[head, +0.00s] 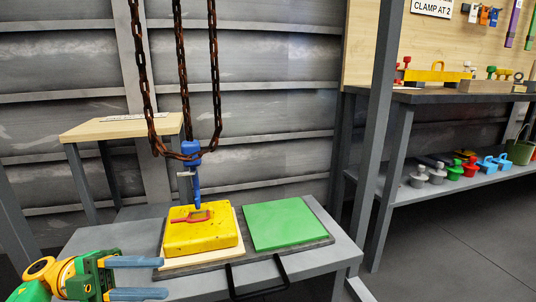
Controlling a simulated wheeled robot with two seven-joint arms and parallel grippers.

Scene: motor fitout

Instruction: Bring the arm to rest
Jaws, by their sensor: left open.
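My left gripper (138,278) is at the lower left, in front of the near left part of the grey table. Its two blue-grey fingers are apart with nothing between them, and they point right. My right gripper is not in view. A yellow block (190,238) with a red part (190,217) on top sits on a pale board on the table, to the right of and beyond the gripper. A blue tool or hook (195,175) hangs upright above the block, at rusty chains.
A green square plate (285,224) lies on a dark tray (318,242) with a black handle (257,277). A small wooden table (90,130) stands behind on the left. A grey post (382,130) and a shelf bench (440,97) with clamps and coloured weights are at the right.

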